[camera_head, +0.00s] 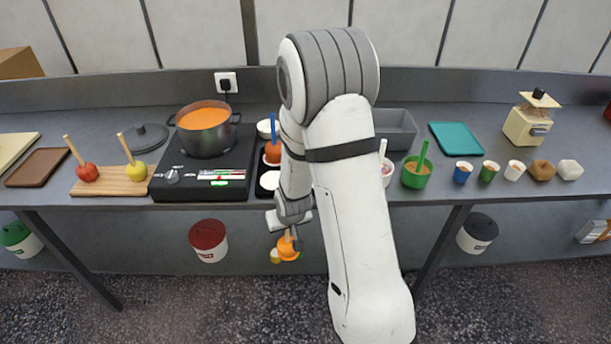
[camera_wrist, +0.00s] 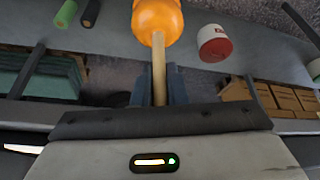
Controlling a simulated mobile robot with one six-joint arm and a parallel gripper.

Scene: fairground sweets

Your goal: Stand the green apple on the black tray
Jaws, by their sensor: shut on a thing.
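My gripper (camera_head: 290,230) hangs in front of the counter's front edge, pointing down. It is shut on the wooden stick (camera_wrist: 158,70) of an apple. The apple (camera_head: 288,248) is coated in glossy orange; a small yellowish patch shows at its lower left. In the wrist view the orange apple (camera_wrist: 157,18) sits at the stick's far end, clear of any surface. The black tray (camera_head: 262,188) lies on the counter right of the stove, partly hidden by my arm.
An orange-filled pot (camera_head: 205,130) stands on the black stove (camera_head: 190,185). A red apple (camera_head: 87,173) and a yellow apple (camera_head: 136,171) with sticks are on a wooden board (camera_head: 110,187). A white bowl (camera_head: 267,130) stands behind the tray. Green cup (camera_head: 416,177) and small cups stand right.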

